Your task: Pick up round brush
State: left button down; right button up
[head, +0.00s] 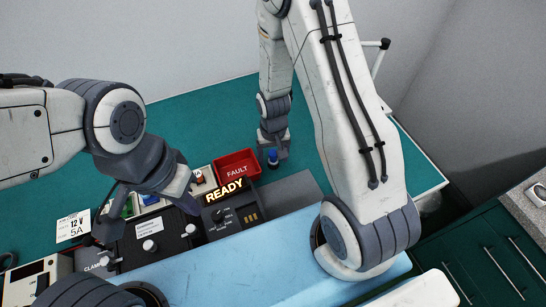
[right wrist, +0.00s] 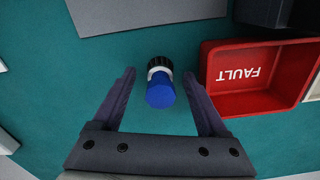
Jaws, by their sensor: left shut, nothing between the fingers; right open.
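The round brush (right wrist: 160,88) has a blue handle, a pale ring and a black bristle end. In the right wrist view it sits between the two spread fingers of my right gripper (right wrist: 160,78), with a gap on both sides. In the head view the blue brush (head: 272,158) is on the teal table just below my right gripper (head: 274,150). My right gripper is open and holds nothing. My left gripper (head: 188,200) is shut and empty, above the black clamp panel at left.
A red FAULT bin (right wrist: 258,82) stands close to the right finger in the right wrist view. A grey plate (right wrist: 145,12) lies past the bristle end. In the head view a READY box (head: 232,212) and a clamp panel (head: 152,243) stand nearer. Teal table (head: 205,118) is clear behind.

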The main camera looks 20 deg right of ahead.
jog(key=shift+f, duration=0.35)
jog(key=shift+c, duration=0.3)
grip_shut()
jog(key=shift+r, duration=0.2)
